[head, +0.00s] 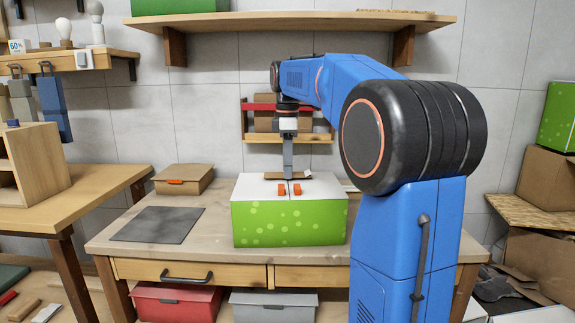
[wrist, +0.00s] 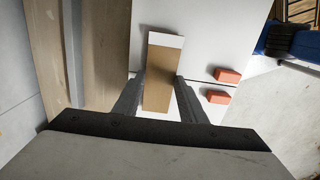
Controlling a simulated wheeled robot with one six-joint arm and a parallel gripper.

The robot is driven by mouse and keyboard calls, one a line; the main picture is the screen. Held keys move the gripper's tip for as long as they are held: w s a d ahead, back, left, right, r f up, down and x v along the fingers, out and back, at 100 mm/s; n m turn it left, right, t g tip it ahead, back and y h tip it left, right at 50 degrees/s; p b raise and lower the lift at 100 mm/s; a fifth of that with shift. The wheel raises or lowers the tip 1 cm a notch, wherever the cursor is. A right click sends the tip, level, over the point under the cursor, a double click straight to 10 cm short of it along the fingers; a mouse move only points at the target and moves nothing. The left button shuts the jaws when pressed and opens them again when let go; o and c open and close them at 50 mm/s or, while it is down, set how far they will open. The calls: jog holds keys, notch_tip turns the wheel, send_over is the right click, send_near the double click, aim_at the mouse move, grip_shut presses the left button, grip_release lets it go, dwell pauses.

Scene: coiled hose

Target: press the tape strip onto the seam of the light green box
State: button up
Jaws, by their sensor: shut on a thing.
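The light green box (head: 290,223) stands on the workbench, with pale dots on its front and a white top. Its seam (head: 290,188) runs front to back across the top, between two small orange blocks (head: 282,189). The blocks also show in the wrist view (wrist: 228,75), on the white top (wrist: 215,40). My gripper (head: 288,174) points down over the box top, shut on the tan tape strip (wrist: 161,75), which has a white end. The strip lies between my fingers in the wrist view. Whether it touches the box top, I cannot tell.
A dark mat (head: 158,224) and a cardboard box (head: 183,179) lie left of the green box on the workbench (head: 215,240). A red and wooden rack (head: 262,136) is on the wall behind. A shelf (head: 230,20) hangs above my arm.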

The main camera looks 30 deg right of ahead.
jog(key=shift+f, duration=0.5)
dwell(1.5)
jog(key=o, duration=1.1)
notch_tip(320, 180, up, 17)
jog(key=shift+r, duration=0.2)
